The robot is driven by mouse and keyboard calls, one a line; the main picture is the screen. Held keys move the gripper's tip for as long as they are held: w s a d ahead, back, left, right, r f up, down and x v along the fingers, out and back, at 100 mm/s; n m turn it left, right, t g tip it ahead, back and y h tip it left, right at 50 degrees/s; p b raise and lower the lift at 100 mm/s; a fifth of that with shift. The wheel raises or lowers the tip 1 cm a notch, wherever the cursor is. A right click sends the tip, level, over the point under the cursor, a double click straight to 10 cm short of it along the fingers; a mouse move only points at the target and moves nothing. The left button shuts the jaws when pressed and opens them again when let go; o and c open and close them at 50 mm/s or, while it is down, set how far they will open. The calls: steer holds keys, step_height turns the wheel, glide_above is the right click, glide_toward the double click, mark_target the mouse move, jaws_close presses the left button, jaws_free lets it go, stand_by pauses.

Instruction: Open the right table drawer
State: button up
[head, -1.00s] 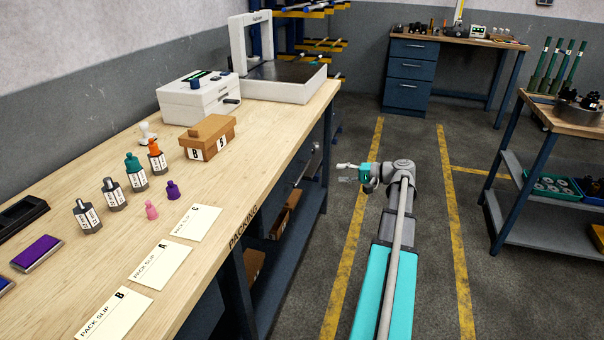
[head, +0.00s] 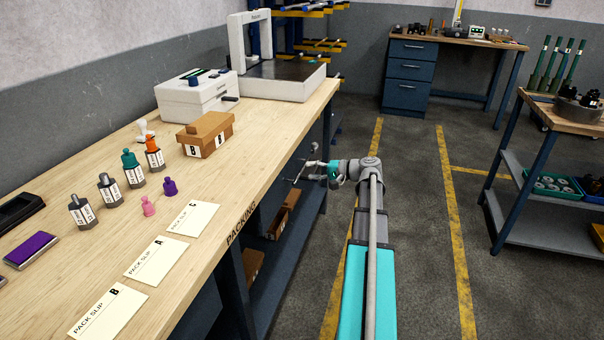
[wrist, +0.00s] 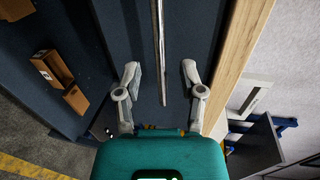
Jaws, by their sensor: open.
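The drawer front (wrist: 195,25) is a dark blue panel under the packing table's wooden top. Its long silver bar handle (wrist: 159,50) runs lengthwise in the wrist view. My gripper (wrist: 160,68) is open, with one finger on each side of the handle's line. The fingers look apart from the bar, and the gap in depth is hard to judge. In the head view my gripper (head: 307,170) is at the table's right side, below the top's edge, and partly covers the drawer and handle there. The drawer looks shut.
The packing table (head: 240,215) carries stamps, slips, a brown box (head: 205,138) and a white machine (head: 195,95). Brown boxes (wrist: 55,70) sit on its lower shelf. A cart (head: 545,165) stands at the right. The floor between is clear.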

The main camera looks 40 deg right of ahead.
mark_target(302, 169)
steer(key=shift+x, duration=1.95)
jaws_close()
